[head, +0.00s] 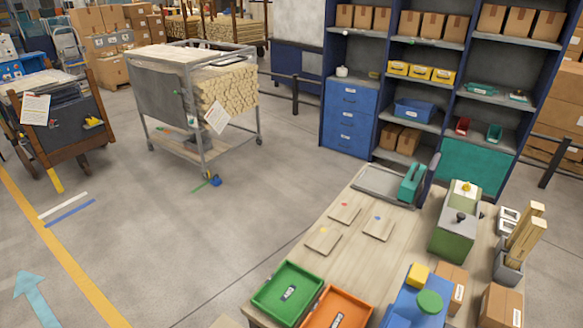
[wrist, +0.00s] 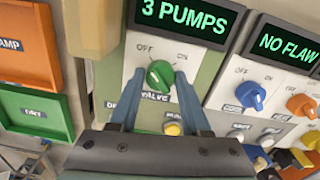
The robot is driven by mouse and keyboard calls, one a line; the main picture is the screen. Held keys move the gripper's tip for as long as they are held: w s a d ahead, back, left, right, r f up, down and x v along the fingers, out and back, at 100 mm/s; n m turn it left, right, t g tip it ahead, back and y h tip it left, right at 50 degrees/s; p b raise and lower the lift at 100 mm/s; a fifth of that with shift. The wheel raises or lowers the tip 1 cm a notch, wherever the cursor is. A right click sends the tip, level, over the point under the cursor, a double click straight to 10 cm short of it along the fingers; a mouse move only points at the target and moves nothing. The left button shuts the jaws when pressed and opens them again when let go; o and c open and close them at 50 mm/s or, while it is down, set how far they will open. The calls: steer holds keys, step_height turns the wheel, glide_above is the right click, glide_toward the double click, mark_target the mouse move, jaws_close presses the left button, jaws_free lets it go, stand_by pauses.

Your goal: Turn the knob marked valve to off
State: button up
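In the wrist view a green knob (wrist: 160,74) sits on a pale panel (wrist: 145,52), with OFF printed at its upper left and ON at its upper right. A label below it reads VALVE, partly behind a finger. Whether the tips reach the knob's depth is unclear. My gripper does not show in the head view.
A display (wrist: 185,17) above the knob reads 3 PUMPS. A yellow button (wrist: 173,128) is below it. To the right, a panel under a NO FLAW display (wrist: 290,47) carries a blue knob (wrist: 251,96) and an orange knob (wrist: 301,105). Orange (wrist: 22,45) and green (wrist: 35,105) trays lie left.

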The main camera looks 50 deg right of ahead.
steer(key=o, duration=0.3)
steer(key=shift+o, duration=0.2)
step_height(320, 180, up, 13)
steer(key=b, duration=0.1)
stand_by(0.4)
stand_by(0.4)
